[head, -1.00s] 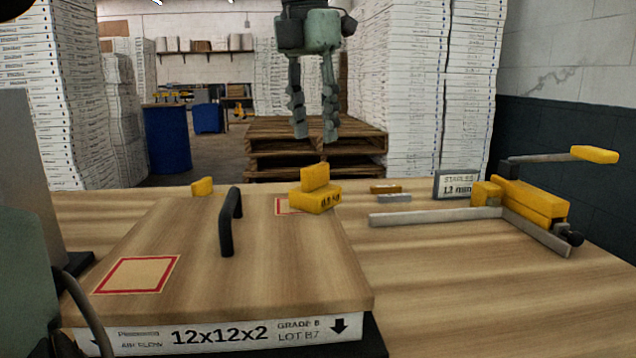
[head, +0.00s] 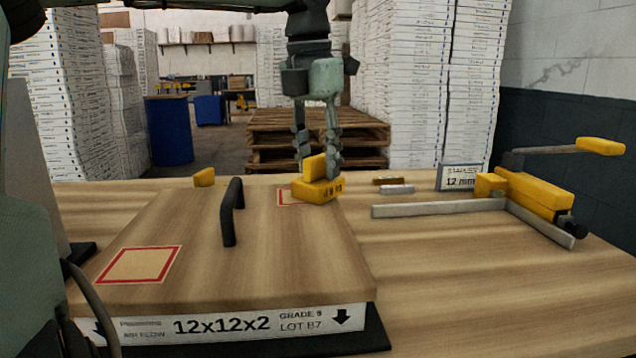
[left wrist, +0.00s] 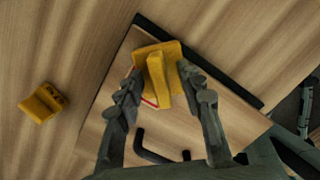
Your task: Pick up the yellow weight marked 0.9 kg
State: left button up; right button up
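A yellow weight (head: 318,190) with an upright grip tab and dark lettering, blurred but like 0.9 kg, sits over a red-outlined square at the far right corner of the wooden panel (head: 240,265). My left gripper (head: 318,168) points down from above, with its fingertips at the height of the tab. In the left wrist view the weight (left wrist: 157,75) lies between the two spread fingers (left wrist: 160,88), with gaps seeming to show on both sides. The gripper is open. My right gripper is not in view.
A second yellow block (head: 204,177) stands behind the panel, left of the weight. A black handle (head: 231,212) rises from the panel. A yellow lever tool (head: 535,195), a staples box (head: 458,177) and small bars (head: 396,189) lie to the right. The right front table is clear.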

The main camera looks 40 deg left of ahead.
pick_arm(q)
grip_shut()
jog(key=shift+r, duration=0.25)
dwell(0.3)
